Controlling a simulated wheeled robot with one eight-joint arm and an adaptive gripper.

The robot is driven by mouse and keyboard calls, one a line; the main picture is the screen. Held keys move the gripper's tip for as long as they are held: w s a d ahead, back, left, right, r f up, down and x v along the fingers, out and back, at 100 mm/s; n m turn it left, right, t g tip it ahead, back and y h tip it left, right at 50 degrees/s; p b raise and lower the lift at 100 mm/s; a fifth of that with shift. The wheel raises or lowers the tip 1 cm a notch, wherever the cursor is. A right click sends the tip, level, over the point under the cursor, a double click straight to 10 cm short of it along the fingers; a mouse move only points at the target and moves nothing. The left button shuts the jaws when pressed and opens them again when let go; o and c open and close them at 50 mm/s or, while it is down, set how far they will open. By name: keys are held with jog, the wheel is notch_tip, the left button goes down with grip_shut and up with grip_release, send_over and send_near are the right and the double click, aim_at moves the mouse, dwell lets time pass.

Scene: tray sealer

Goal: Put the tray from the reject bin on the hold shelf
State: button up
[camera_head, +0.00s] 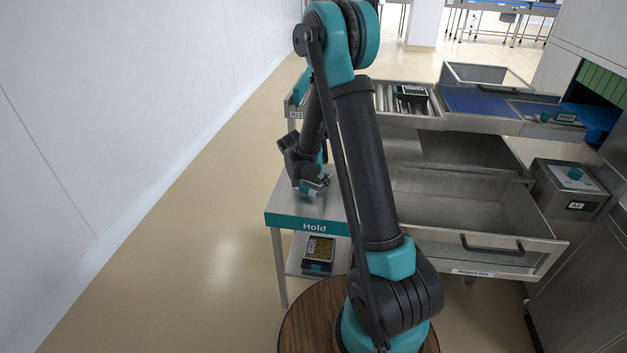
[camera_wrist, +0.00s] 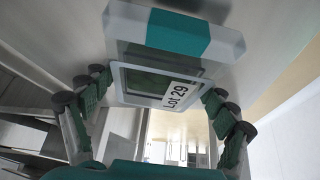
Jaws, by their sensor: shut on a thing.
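My gripper (camera_head: 310,184) is low over the top of the hold shelf (camera_head: 284,209), whose front edge carries the word Hold. In the wrist view, my gripper's fingers (camera_wrist: 155,95) are on either side of a pale tray (camera_wrist: 228,42) with a teal band and a "Lot 29" label. The gripper is shut on this tray. In the head view the tray is mostly hidden by the gripper, and I cannot tell whether it touches the shelf top. The reject bin (camera_head: 490,262) is an open metal drawer at the right, and no tray shows in its visible part.
Another dark tray (camera_head: 319,252) sits on the lower level under the hold shelf. A roller conveyor with a black tray (camera_head: 411,93) and a blue belt (camera_head: 477,103) run behind. A control box (camera_head: 572,187) stands at right. Open floor lies left.

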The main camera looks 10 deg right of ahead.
jog(key=shift+f, duration=0.1)
jog(key=o, duration=1)
jog(key=shift+o, duration=0.2)
jog(key=v, duration=1.1)
jog(key=shift+r, duration=0.3)
jog(key=s+d+n+y, duration=0.2)
jog(key=s+d+n, duration=0.2)
jog(key=s, duration=1)
jog(key=s+d+n+y, duration=0.2)
jog(key=s+d+n, duration=0.2)
jog(key=s, duration=0.9)
jog(key=shift+s+d+f, duration=0.3)
jog(key=shift+s+d, duration=0.1)
jog(key=shift+d, duration=0.25)
